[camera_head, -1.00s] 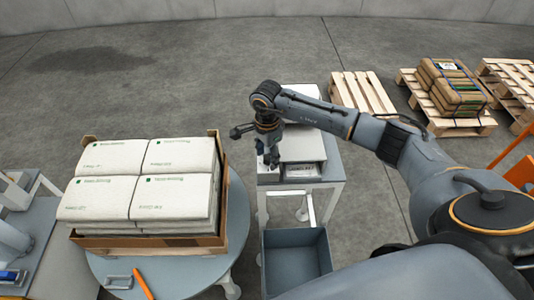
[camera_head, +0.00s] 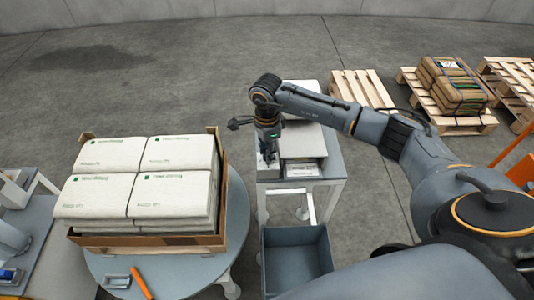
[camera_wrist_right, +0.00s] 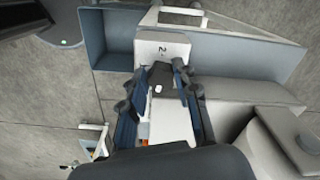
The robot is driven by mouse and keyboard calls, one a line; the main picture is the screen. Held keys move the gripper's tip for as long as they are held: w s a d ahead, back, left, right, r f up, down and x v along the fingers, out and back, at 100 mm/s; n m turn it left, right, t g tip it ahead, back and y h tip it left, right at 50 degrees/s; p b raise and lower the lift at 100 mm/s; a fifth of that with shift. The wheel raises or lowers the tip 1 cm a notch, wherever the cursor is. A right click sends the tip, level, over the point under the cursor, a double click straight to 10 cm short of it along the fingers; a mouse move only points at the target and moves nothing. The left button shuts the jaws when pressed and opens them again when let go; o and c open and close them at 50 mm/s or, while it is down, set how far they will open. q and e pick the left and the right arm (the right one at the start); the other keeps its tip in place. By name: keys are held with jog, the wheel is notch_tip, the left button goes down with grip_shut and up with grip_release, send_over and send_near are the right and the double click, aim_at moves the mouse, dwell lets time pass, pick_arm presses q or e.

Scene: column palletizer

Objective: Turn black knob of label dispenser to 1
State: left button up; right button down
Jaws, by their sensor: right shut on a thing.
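The label dispenser (camera_head: 303,145) is a pale grey and white unit on a small grey table beside the turntable. Its black knob (camera_wrist_right: 161,78) shows in the right wrist view, with a small white mark on it. A "2" is printed on the white face (camera_wrist_right: 162,48) just above the knob in that view. My right gripper (camera_wrist_right: 161,92) has its fingers on both sides of the knob and is shut on it. In the head view my right gripper (camera_head: 268,157) points down at the table's left part and hides the knob. My left gripper is not in view.
Wooden pallets (camera_head: 361,92) lie on the floor behind.

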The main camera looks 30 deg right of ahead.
jog(key=m+b, duration=0.2)
jog(key=m, duration=0.1)
jog(key=shift+f+m, duration=0.15)
jog(key=shift+m, duration=0.15)
jog(key=m+b, duration=0.3)
jog(key=m, duration=0.1)
jog(key=shift+w+m, duration=0.1)
jog(key=shift+m, duration=0.2)
jog(key=m+b, duration=0.1)
jog(key=m, duration=0.2)
jog(key=shift+d+m, duration=0.1)
jog(key=shift+m, duration=0.2)
jog(key=shift+m+b, duration=0.75)
jog(key=shift+m, duration=1.05)
jog(key=shift+r, duration=0.2)
jog(key=shift+w, duration=0.1)
jog(key=c, duration=1)
grip_release()
